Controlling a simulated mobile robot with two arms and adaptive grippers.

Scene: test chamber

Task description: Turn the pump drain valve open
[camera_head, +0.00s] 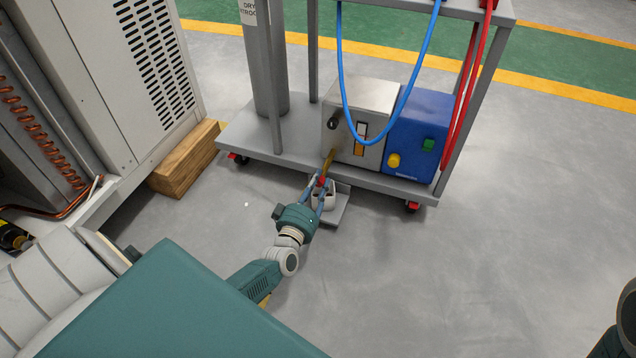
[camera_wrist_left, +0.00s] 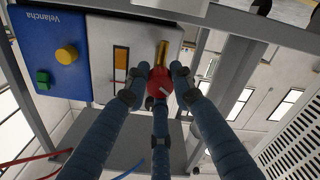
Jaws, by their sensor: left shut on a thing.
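The pump is a light grey box (camera_head: 365,105) on the cart's lower shelf, with a sight glass (camera_head: 360,138) showing amber on its front. A brass drain pipe (camera_head: 328,160) sticks out of its front and ends at the red drain valve handle (camera_head: 321,181). My left gripper (camera_head: 320,184) is shut on the red handle. In the left wrist view, the fingers close around the red handle (camera_wrist_left: 160,84), just at the end of the brass pipe (camera_wrist_left: 161,54). The fingers cover part of the handle. My right gripper's fingers are not seen.
A small white container (camera_head: 329,199) stands on a grey plate (camera_head: 340,212) below the valve. A blue box (camera_head: 424,130) with yellow and green knobs sits beside the pump. Blue and red hoses hang above. A wooden beam (camera_head: 184,158) lies left; floor to the right is clear.

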